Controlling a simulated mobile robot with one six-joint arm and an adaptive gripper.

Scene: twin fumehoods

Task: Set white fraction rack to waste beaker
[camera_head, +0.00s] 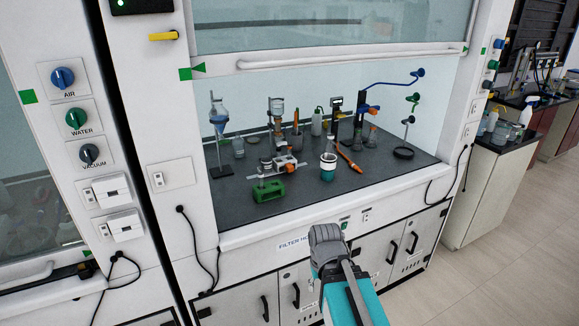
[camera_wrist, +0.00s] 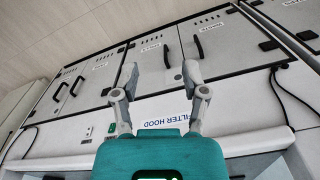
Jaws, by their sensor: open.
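My gripper (camera_wrist: 160,78) is open and empty in the wrist view, with its two fingers spread before the cabinet front. In the head view my arm is in front of the hood, outside the work surface; the fingertips cannot be made out there. I cannot make out a white fraction rack for certain.
A green block-like object (camera_head: 268,190) sits near the hood's front left. The raised sash (camera_head: 345,58) is overhead. The front right of the dark surface (camera_head: 385,178) is clear.

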